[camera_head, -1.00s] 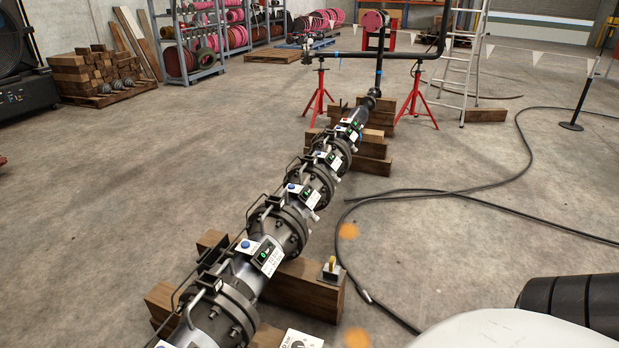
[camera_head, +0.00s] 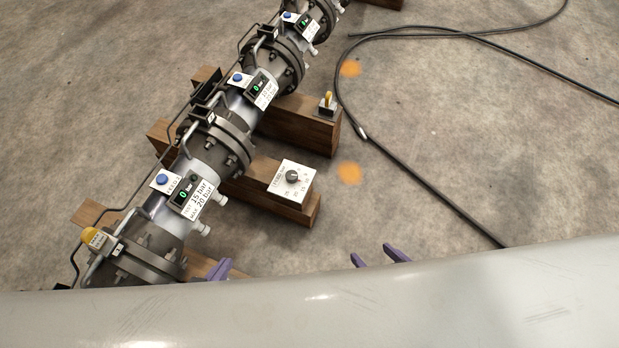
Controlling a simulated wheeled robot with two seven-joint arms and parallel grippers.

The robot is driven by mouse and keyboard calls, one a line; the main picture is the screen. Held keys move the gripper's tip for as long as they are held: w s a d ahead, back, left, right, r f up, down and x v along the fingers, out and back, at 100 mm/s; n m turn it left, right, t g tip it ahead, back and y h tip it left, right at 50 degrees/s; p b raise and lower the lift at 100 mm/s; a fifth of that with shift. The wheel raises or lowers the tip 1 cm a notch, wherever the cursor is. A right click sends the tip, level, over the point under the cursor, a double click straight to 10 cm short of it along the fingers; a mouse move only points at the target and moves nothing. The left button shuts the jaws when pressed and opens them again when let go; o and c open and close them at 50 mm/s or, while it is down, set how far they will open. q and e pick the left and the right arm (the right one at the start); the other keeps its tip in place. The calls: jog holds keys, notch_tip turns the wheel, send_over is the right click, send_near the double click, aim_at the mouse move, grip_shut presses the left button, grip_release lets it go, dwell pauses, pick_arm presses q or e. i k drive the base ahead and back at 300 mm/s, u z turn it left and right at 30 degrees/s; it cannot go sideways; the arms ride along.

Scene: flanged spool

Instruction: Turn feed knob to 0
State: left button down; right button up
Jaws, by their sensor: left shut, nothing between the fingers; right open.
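The feed knob (camera_head: 292,176) is a small dark round knob on a white square dial plate (camera_head: 298,189) with numbers around it. The plate sits on the end of a wooden block right of the pipe. Its pointer is too small to read. My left gripper (camera_head: 220,268) shows only purple fingertips, close together and empty, below and left of the dial. My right gripper (camera_head: 377,256) shows two purple fingertips spread apart, below and right of the dial. Both are apart from the knob. The rest of both grippers is hidden behind a large pale surface.
The flanged pipe (camera_head: 209,160) runs diagonally at left, with green displays reading 0 and blue buttons. A black hose (camera_head: 420,183) lies on the floor at right. The floor between dial and hose is clear.

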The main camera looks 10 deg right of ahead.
aim_at(291, 175)
jog(key=z, duration=0.25)
jog(key=k, duration=0.3)
jog(key=z, duration=2.1)
jog(key=i, duration=0.2)
jog(key=u, duration=1.15)
jog(key=i, duration=0.9)
jog(key=u, duration=1.15)
jog(key=i, duration=0.35)
jog(key=u, duration=0.35)
